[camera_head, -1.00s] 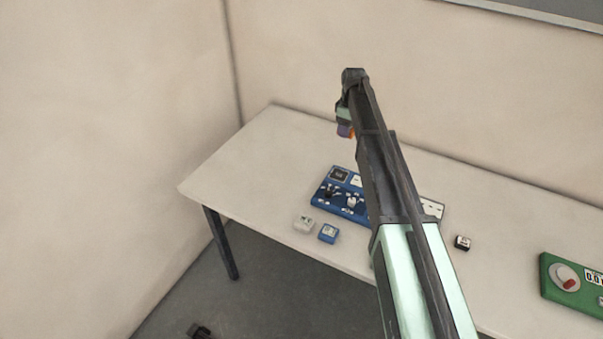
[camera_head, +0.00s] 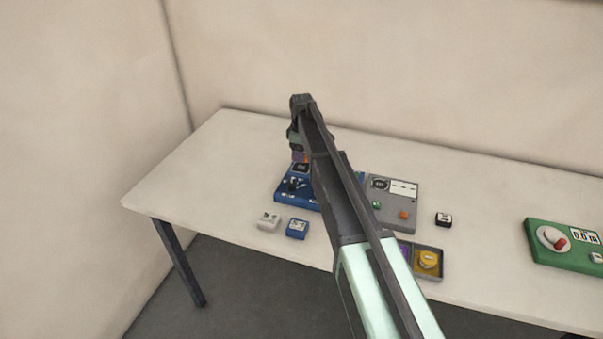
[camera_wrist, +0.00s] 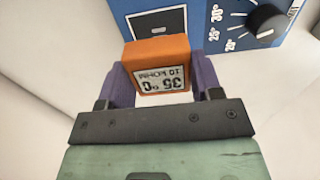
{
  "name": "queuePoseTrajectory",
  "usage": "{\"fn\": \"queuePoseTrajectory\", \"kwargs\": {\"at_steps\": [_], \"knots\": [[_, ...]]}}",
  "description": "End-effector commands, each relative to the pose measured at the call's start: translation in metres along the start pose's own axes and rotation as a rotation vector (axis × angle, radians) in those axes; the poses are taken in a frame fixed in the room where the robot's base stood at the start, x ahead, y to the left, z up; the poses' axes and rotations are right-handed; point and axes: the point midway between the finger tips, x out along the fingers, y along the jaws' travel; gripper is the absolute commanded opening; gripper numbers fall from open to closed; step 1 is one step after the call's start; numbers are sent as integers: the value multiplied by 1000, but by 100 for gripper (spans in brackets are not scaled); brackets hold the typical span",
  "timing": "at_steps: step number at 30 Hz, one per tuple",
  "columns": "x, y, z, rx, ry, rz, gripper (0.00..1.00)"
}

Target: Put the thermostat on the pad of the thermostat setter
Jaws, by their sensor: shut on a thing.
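My gripper (camera_head: 299,152) is shut on the thermostat, an orange block (camera_wrist: 158,52) with a white label reading 35 °C, 10 kOhm. In the wrist view the purple fingers grip it from both sides. The thermostat setter is a blue panel (camera_head: 284,198) on the table, partly hidden by my arm in the head view. The wrist view shows its edge (camera_wrist: 222,40), a black knob (camera_wrist: 268,23) with a degree scale, and a dark, white-outlined pad (camera_wrist: 160,20) just beyond the thermostat. The thermostat appears to be above the panel's back part; I cannot tell the exact gap.
A grey device (camera_head: 400,195) stands right of the setter. A small black block (camera_head: 443,219), a green device (camera_head: 560,248) and a tray with a yellow round piece (camera_head: 428,260) are further right. White (camera_head: 268,220) and blue (camera_head: 297,229) blocks lie in front. The table's left end is clear.

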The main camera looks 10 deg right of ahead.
Motion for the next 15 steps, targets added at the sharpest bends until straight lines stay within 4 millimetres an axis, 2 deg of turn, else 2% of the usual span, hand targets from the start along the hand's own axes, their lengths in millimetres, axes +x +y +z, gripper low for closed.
{"fn": "queuePoseTrajectory", "kwargs": {"at_steps": [2,6,8,15], "knots": [[5,0,0,0,0,0,34],[37,0,0,0,0,0,34],[45,0,0,0,0,0,34],[39,0,0,0,0,0,34]]}}
